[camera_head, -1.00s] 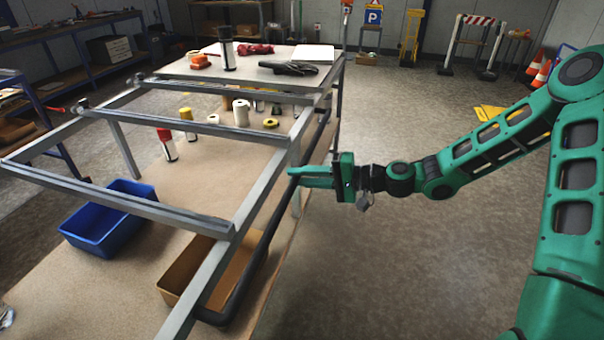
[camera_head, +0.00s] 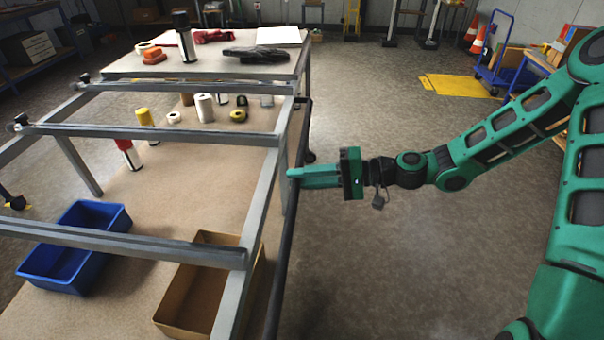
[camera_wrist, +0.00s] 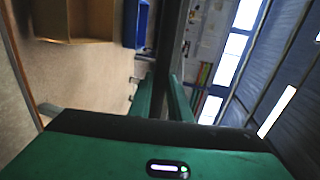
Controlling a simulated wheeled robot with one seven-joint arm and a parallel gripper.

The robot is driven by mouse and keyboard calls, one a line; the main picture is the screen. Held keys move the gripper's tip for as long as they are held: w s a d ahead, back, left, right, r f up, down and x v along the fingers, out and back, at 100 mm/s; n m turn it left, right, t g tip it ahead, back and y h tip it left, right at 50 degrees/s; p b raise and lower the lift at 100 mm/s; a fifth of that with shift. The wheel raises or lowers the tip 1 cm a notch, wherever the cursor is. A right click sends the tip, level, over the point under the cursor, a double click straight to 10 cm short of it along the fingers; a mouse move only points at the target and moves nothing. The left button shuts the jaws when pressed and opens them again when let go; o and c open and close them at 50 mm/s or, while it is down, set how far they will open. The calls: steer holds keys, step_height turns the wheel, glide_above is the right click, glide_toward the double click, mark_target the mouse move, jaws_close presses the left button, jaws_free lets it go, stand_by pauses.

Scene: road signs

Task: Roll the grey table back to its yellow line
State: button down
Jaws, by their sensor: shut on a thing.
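The grey table (camera_head: 262,196) fills the left of the head view, an open metal frame with a grey top at its far end and a brown lower shelf (camera_head: 165,200). A dark bar (camera_head: 281,265) runs along its right side. My gripper (camera_head: 292,174) is shut on this bar, reaching in from the right. In the wrist view the fingers (camera_wrist: 160,88) lie on both sides of the dark bar (camera_wrist: 171,50). A yellow floor marking (camera_head: 462,86) shows at the back right; I cannot tell whether it is the table's line.
A blue bin (camera_head: 75,245), an open brown box (camera_head: 205,285) and several rolls and cans stand on the lower shelf. A blue trolley (camera_head: 497,60) and orange cones (camera_head: 478,38) stand at the back right. The floor right of the table is clear.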

steer(key=shift+w+d+f, duration=0.15)
steer(key=shift+d+f, duration=0.15)
steer(key=shift+a, duration=0.1)
steer(key=c, duration=1.7)
jaws_free()
steer(key=shift+o, duration=0.2)
steer(key=d+r, duration=0.2)
steer(key=d, duration=0.8)
steer(key=shift+d, duration=0.25)
